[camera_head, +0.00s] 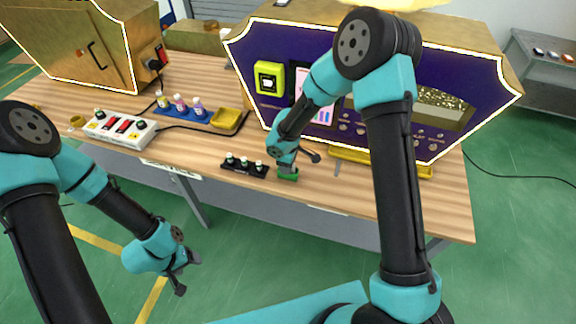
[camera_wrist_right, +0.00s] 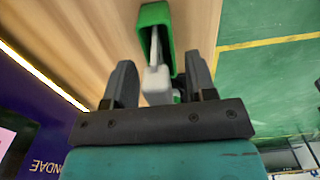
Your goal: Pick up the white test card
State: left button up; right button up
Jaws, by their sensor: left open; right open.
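A small green holder (camera_head: 288,176) stands near the front edge of the table, and it also shows in the right wrist view (camera_wrist_right: 152,16). In the right wrist view a pale white piece (camera_wrist_right: 157,84), which looks like the white test card, stands in the holder. My right gripper (camera_head: 298,157) is just above the holder. In its wrist view my right gripper (camera_wrist_right: 162,82) is open, with one finger on either side of the white piece and visible gaps. My left gripper (camera_head: 186,273) is open and empty, low in front of the table.
A black rack (camera_head: 246,169) with several small bottles sits left of the holder. The purple-fronted machine (camera_head: 275,50) stands behind. A white power strip (camera_head: 119,127) and a blue tray (camera_head: 184,111) with bottles lie further left.

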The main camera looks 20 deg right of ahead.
jog(key=shift+c, duration=0.2)
grip_shut()
dwell(0.5)
